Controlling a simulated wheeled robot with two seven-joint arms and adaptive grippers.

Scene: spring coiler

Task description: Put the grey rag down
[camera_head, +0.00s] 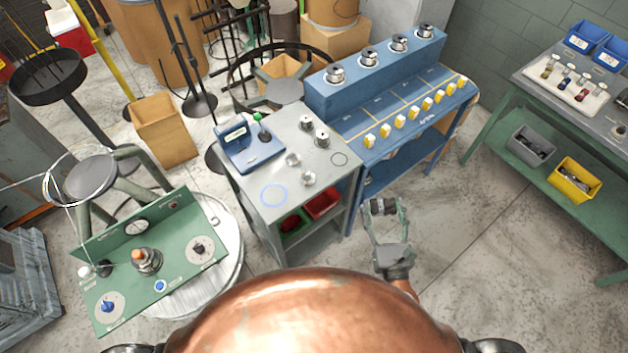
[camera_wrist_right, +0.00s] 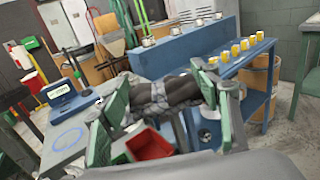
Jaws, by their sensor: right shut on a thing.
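The grey rag (camera_head: 383,206) is a small dark bundle between the fingertips of my right gripper (camera_head: 386,213). In the right wrist view the rag (camera_wrist_right: 172,92) shows as a dark grey, crumpled roll with a lighter patterned part, spanning between the green finger pads. My right gripper is shut on it and holds it in the air, just right of the grey-topped cart (camera_head: 258,170) and in front of the blue bench (camera_head: 345,130). My left gripper is not in view.
The cart top carries a blue device (camera_head: 249,150), several small metal parts and a blue ring outline (camera_head: 274,195); red and green bins sit below. A green control panel (camera_head: 150,260) stands left. A green table (camera_head: 570,110) stands right. Floor right of my gripper is clear.

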